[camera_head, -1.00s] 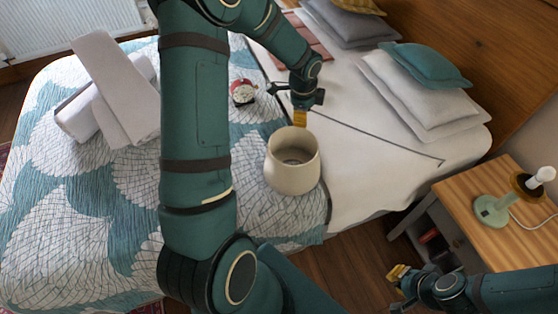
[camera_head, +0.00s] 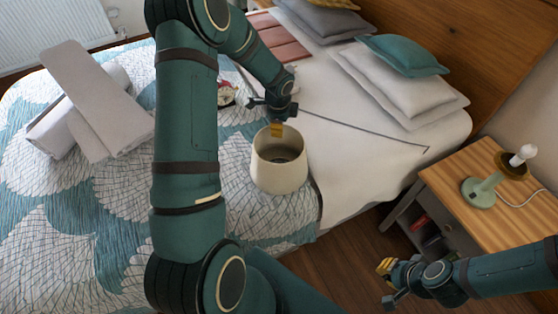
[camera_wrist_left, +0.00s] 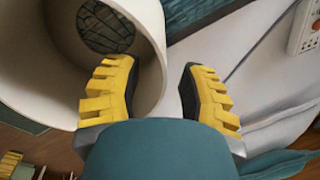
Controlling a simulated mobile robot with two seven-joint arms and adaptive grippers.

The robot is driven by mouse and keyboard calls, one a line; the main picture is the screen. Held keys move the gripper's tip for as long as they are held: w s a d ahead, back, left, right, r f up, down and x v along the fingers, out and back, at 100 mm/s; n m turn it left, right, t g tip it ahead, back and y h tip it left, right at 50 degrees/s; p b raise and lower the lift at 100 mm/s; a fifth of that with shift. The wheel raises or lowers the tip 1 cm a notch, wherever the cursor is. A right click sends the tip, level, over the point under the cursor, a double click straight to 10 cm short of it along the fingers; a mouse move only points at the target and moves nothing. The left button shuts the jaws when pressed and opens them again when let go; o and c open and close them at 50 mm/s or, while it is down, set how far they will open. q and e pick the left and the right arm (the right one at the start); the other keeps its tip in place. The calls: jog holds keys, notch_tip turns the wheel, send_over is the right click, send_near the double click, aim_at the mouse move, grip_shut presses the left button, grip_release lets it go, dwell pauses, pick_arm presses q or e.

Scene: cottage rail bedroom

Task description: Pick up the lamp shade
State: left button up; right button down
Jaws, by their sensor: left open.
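The cream lamp shade (camera_head: 279,174) stands on the bed, its round opening facing up in the head view. It also fills the left of the left wrist view (camera_wrist_left: 30,75). My left gripper (camera_head: 276,130) is open at the shade's far rim. In the left wrist view its two yellow-padded fingers (camera_wrist_left: 160,92) are apart, one over the shade's opening and one outside, with the wall's edge appearing between them. Contact cannot be told. My right gripper (camera_head: 387,284) is open and empty over the floor, in front of the nightstand.
The nightstand (camera_head: 470,165) at right carries a green lamp base (camera_head: 480,192) with a bare bulb. Pillows (camera_head: 400,85) lie at the headboard.

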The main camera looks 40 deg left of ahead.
pick_arm(q)
jog(key=f, duration=0.3)
jog(key=f+b, duration=0.1)
jog(key=shift+w+a+f, duration=0.1)
jog(key=shift+w+f, duration=0.25)
jog(key=shift+f, duration=0.05)
jog(key=shift+o, duration=0.2)
grip_shut()
